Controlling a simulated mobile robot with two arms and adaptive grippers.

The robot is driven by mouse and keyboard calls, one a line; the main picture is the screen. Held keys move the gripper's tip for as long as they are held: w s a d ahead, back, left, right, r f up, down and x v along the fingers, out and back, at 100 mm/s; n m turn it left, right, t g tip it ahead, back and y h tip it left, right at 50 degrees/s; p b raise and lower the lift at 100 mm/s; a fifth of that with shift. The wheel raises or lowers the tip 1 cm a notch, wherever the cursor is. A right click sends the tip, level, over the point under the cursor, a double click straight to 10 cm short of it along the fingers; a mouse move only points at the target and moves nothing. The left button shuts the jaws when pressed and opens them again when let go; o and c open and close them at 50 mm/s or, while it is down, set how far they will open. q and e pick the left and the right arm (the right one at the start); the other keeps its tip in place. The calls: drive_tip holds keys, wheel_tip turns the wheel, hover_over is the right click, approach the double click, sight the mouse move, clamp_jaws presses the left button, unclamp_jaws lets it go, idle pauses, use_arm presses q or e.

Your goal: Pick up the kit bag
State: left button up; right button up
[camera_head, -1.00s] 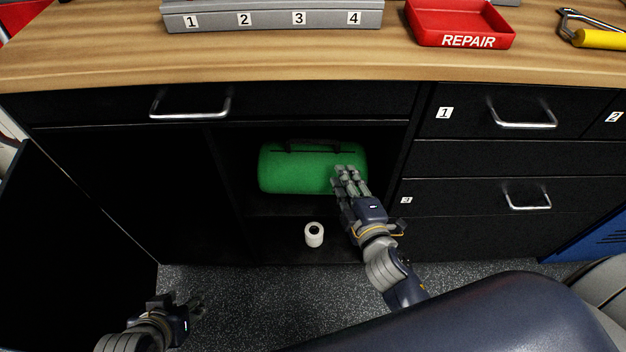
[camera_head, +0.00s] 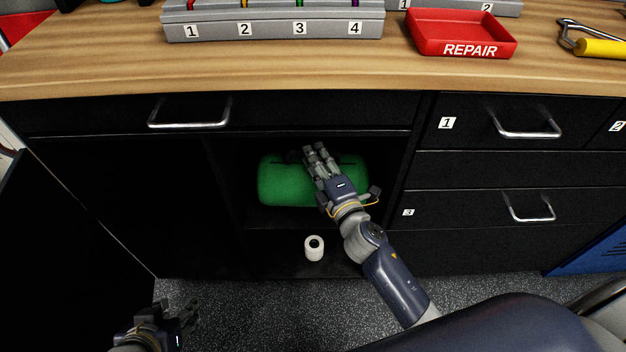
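The green kit bag (camera_head: 284,182) lies on the upper shelf of the open cupboard under the workbench. Its dark handle on top is mostly hidden behind my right gripper (camera_head: 318,153). The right gripper is in front of the bag, its fingers reaching up over the bag's top near the handle. The fingers look extended, but I cannot tell whether they touch or grip anything. My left gripper (camera_head: 190,316) is low at the bottom left, over the floor, with its fingers apart and empty.
A white roll (camera_head: 314,247) stands on the cupboard's lower shelf below the bag. An open black door (camera_head: 60,240) is at the left. Closed drawers (camera_head: 520,160) are at the right. The wooden worktop (camera_head: 120,65) overhangs above, bearing a red REPAIR tray (camera_head: 461,30) and a numbered grey rack (camera_head: 272,28).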

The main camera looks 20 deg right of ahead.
drive_tip(key=shift+w+a, duration=0.1)
drive_tip(key=shift+w, duration=1)
use_arm(q)
drive_tip(key=shift+w+d+r, duration=0.15)
drive_tip(key=shift+w+r, duration=0.05)
drive_tip(key=shift+w, duration=0.2)
use_arm(e)
clamp_jaws()
use_arm(q)
drive_tip(key=shift+s, duration=0.1)
